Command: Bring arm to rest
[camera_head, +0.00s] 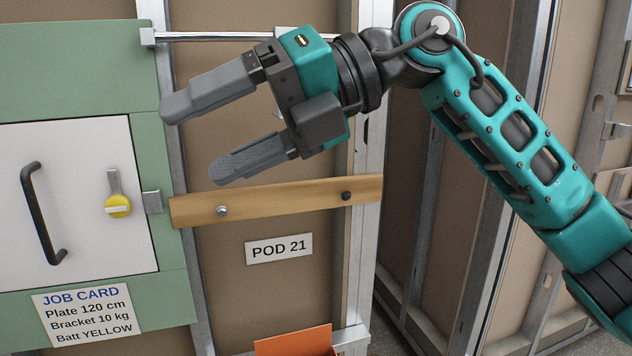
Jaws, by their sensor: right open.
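My right arm (515,150) is teal and black and comes in from the right side, bent at the joint near the top. My right gripper (201,135) is open and empty, with its two grey fingers spread apart and pointing left. It hangs in front of the wall, above the wooden bar (285,199) and to the right of the white door. The gripper covers part of the brown panel behind it. My left gripper is not in view.
A white door (80,200) with a black handle (43,213) and a yellow latch (117,206) is set in a green panel (70,70). A metal rail (215,36) runs behind the gripper.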

